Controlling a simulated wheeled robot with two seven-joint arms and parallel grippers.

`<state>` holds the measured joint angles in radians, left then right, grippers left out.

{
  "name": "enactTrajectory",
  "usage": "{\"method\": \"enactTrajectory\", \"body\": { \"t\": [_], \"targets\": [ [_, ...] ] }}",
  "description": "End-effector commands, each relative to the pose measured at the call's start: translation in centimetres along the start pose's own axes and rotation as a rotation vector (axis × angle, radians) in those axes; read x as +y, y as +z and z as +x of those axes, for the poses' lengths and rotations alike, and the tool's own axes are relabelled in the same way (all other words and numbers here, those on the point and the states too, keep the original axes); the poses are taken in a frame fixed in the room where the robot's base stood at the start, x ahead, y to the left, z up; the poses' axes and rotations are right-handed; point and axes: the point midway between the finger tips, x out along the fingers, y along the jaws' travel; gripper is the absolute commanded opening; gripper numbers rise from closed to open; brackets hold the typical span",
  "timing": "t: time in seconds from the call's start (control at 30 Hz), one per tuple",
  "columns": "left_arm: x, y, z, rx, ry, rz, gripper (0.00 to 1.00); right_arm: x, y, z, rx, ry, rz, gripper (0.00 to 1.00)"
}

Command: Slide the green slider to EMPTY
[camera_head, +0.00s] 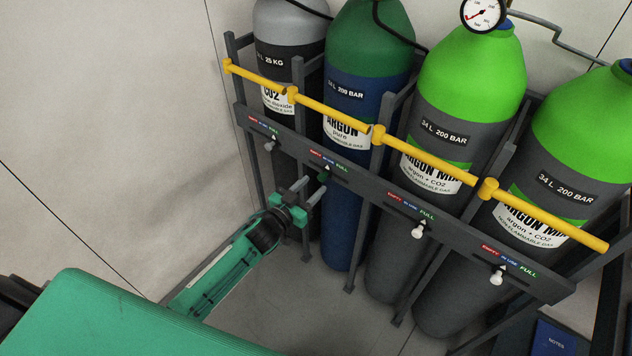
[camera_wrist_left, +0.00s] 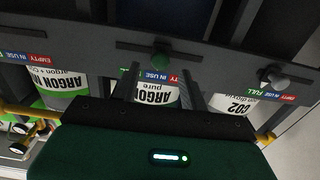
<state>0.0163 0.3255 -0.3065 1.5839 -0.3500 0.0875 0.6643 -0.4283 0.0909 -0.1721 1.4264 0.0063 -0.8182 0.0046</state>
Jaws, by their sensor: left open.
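The green slider (camera_head: 324,177) is a small knob on the dark rail (camera_head: 365,187), in front of the blue-bodied pure argon cylinder (camera_head: 351,120). It sits by the IN USE part of its EMPTY / IN USE / FULL label (camera_head: 328,160). In the left wrist view the green slider (camera_wrist_left: 161,57) shows just beyond the fingertips, with the label upside down. My left gripper (camera_head: 312,187) is open, its two fingers pointing at the rail close to the slider; in the left wrist view the fingers (camera_wrist_left: 160,75) stand either side of it. Contact cannot be told. My right gripper is not in view.
White-grey sliders (camera_head: 418,231) sit on the same rail for the other cylinders, including the CO2 one (camera_head: 270,144). A yellow bar (camera_head: 335,112) runs above the rail. Rack posts stand between the cylinders. The floor before the rack is clear.

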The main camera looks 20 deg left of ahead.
Motion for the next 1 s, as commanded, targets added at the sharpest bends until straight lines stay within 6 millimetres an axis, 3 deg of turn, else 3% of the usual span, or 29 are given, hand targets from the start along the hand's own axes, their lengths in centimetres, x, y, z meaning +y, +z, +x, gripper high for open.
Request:
{"method": "enactTrajectory", "body": {
  "t": [0.23, 0.6, 0.83, 1.0],
  "targets": [
    [0.0, 0.0, 2.5, 0.000, -0.001, 0.001, 0.44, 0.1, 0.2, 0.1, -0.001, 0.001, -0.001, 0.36],
    [0.0, 0.1, 2.8, -0.001, 0.000, 0.000, 0.44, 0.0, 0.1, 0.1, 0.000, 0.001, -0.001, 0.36],
    [0.0, 0.0, 2.8, -0.001, 0.000, 0.000, 0.00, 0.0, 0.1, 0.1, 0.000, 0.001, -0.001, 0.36],
    [-0.2, 0.0, 2.8, -0.001, -0.001, 0.001, 0.00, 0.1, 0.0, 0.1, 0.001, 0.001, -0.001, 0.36]
  ]
}}
